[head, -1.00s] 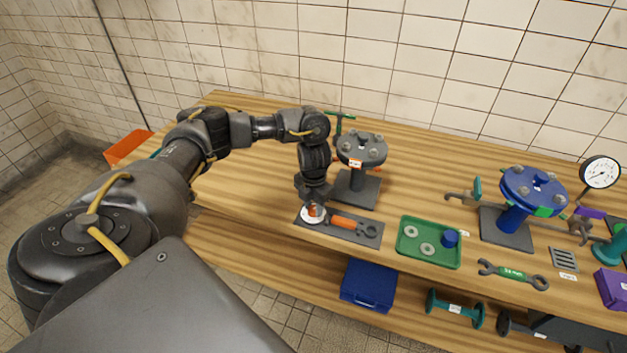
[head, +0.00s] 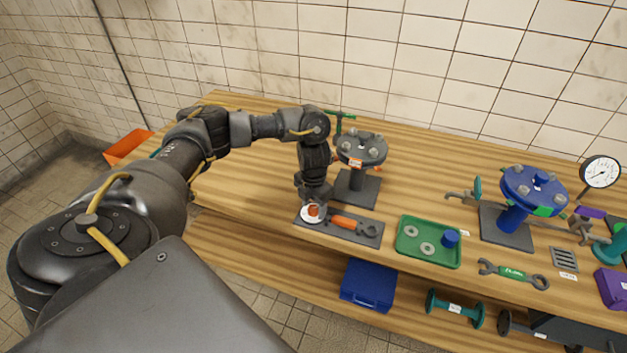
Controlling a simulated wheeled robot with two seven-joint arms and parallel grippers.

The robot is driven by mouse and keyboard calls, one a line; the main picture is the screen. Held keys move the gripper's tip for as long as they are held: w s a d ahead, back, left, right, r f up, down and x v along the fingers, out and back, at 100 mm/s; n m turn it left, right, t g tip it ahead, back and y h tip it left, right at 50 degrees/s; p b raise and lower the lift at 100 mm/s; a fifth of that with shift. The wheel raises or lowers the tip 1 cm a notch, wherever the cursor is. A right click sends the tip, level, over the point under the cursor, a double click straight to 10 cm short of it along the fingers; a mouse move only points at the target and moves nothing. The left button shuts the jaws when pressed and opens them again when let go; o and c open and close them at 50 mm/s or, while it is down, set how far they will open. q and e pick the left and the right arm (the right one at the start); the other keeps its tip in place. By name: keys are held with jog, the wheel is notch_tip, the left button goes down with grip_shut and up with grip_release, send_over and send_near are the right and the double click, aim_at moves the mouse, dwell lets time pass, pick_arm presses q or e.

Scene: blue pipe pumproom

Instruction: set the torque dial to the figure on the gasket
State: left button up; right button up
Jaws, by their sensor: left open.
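The torque dial (head: 311,214) is a white disc with an orange knob, on the left end of a dark plate on the bench. My left gripper (head: 313,205) points down over the dial, close around or just above the orange knob, and it is open. An orange-handled wrench (head: 355,225) lies on the same plate, right of the dial. Grey ring gaskets (head: 411,231) lie in a green tray (head: 403,252); any figure on them is too small to read. The dial's marks are also unreadable. My right gripper is out of view.
A grey flange stand (head: 357,187) rises right behind my left gripper. A blue flange (head: 512,215), a green-labelled wrench (head: 513,273) and a gauge (head: 600,172) are to the right. A blue case (head: 368,285) sits on the lower shelf. The bench's back left is clear.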

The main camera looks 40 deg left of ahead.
aim_at(313, 208)
pick_arm(q)
notch_tip(313, 208, up, 11)
jog(key=p, duration=0.1)
dwell(0.5)
jog(key=shift+f, duration=0.15)
